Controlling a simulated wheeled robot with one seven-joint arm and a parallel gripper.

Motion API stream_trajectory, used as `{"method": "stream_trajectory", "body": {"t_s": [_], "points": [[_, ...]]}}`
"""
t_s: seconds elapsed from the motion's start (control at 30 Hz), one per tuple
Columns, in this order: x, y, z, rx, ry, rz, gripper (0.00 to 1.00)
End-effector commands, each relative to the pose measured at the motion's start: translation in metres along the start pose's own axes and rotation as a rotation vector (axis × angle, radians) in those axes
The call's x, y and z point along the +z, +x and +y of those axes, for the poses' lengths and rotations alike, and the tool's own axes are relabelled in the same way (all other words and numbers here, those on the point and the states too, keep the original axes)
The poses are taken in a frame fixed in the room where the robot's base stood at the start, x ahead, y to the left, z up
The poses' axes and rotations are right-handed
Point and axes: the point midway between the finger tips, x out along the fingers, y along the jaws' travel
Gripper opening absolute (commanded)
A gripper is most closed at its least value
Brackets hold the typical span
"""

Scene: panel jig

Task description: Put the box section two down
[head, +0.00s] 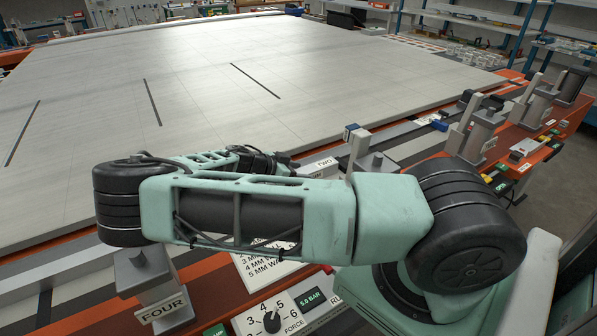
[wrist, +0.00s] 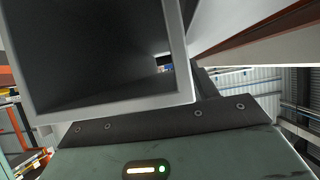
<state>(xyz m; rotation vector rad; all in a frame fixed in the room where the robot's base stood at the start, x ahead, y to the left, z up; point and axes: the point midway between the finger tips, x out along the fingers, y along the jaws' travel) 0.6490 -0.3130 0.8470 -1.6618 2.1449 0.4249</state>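A hollow grey square section, which I take to be box section two (wrist: 95,108), fills the upper left of the wrist view. I look into its open end, tilted in the picture, with a small opening at its far end. It is very close to the dark plate of my gripper (wrist: 165,125). The fingers do not show, so I cannot tell whether they hold it. In the head view the dark end of my arm (head: 262,160) is mostly hidden behind my forearm, beside the TWO label (head: 325,163). No box section shows clearly there.
A large pale panel (head: 200,80) with dark slots covers the jig. Upright grey clamps (head: 460,125) stand along its right edge. A FOUR-labelled post (head: 160,308) stands near the front left. A control panel with a force dial (head: 271,321) is at the front.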

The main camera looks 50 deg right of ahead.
Motion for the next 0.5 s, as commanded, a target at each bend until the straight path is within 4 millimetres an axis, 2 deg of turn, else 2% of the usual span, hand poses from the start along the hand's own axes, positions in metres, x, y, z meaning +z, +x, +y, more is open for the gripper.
{"method": "stream_trajectory", "body": {"t_s": [0.13,0.23,0.5], "points": [[-0.002,-0.001,0.000,0.000,0.000,0.000,0.58],[0.000,-0.010,-0.001,-0.002,0.000,-0.001,0.58],[0.001,-0.064,0.000,-0.004,-0.001,-0.002,0.58]]}}
